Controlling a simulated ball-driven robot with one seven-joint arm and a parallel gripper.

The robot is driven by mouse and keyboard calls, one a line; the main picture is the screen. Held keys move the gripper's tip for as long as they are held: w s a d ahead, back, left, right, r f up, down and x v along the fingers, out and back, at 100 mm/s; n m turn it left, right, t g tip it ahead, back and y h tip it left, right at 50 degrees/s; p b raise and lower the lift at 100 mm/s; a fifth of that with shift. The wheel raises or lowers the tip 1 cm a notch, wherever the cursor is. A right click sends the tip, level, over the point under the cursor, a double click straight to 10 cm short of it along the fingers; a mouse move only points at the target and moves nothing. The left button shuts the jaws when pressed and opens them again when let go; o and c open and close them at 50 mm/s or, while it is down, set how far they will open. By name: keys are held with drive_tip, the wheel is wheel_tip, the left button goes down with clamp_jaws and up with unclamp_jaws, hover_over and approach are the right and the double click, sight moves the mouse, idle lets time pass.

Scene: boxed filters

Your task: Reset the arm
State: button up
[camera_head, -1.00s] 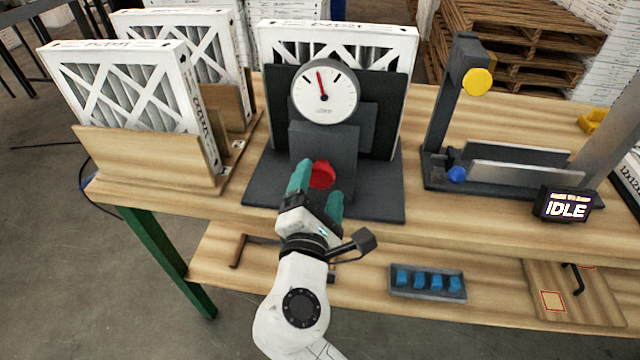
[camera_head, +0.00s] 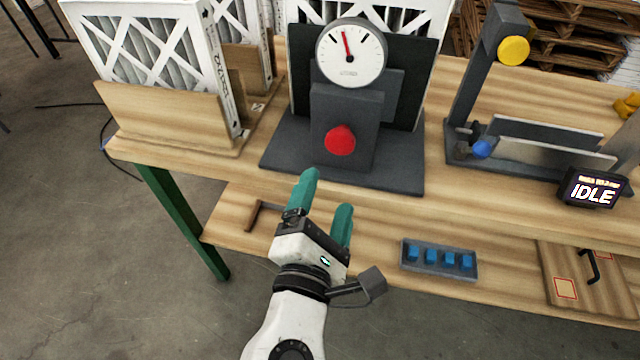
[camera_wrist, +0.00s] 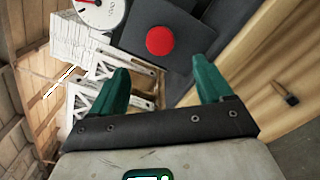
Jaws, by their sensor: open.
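My gripper (camera_head: 328,198) is open and empty, with two teal fingers spread apart. In the head view it is in front of and below the red knob (camera_head: 340,140), apart from it. The knob sits on a dark grey stand that carries a round white gauge (camera_head: 350,53) with a red needle pointing near the top. In the wrist view the gripper (camera_wrist: 162,84) shows its fingers at either side, and the red knob (camera_wrist: 160,41) lies beyond the gap between them.
Boxed filters (camera_head: 150,55) stand in a wooden holder at left. A dark fixture (camera_head: 540,150) and a display reading IDLE (camera_head: 592,190) are at right. A tray of blue pieces (camera_head: 438,260) and a board with a black handle (camera_head: 590,268) lie on the lower shelf.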

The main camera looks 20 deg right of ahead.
drive_tip(key=s+d+f+m+g+y, duration=0.4)
drive_tip(key=d+f+m+g, duration=0.45)
drive_tip(key=d+f, duration=0.6)
drive_tip(key=s+f+m+g+y, duration=0.5)
drive_tip(key=s+f+m, duration=0.5)
drive_tip(key=s, duration=0.5)
drive_tip(key=shift+s+f+y, duration=0.35)
drive_tip(key=shift+f+y, duration=0.35)
drive_tip(key=shift+f, duration=0.2)
